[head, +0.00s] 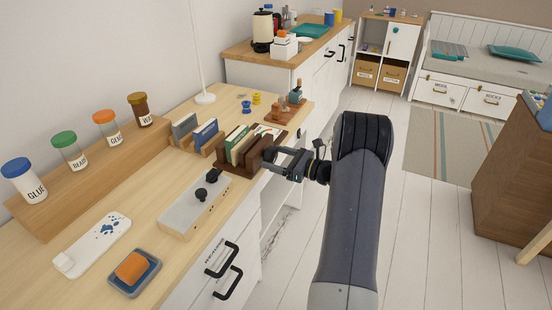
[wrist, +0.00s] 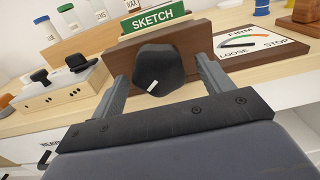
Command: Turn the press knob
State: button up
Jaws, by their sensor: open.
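The press knob (wrist: 157,68) is a dark faceted knob with a short white mark low on its face. It sits on the front of the brown wooden press (wrist: 125,57), upright in the wrist view. My gripper (wrist: 162,70) is open, with one finger on each side of the knob; I cannot tell whether either finger touches it. In the head view my gripper (head: 279,161) is at the front of the dark wooden press (head: 233,158), and the knob is not clearly seen there.
A green SKETCH piece (wrist: 153,22) stands behind the press's front board. A pale box with black knobs (head: 196,206) sits left of the press. Blue and grey holders (head: 203,137) stand behind. A wooden stand (head: 287,109) is farther right. The floor in front is clear.

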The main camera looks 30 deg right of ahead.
jog(key=shift+w+a, duration=0.1)
jog(key=shift+w, duration=0.05)
jog(key=c, duration=1)
jog(key=shift+o, duration=0.2)
jog(key=shift+f+b, duration=0.1)
jog(key=shift+b, duration=0.3)
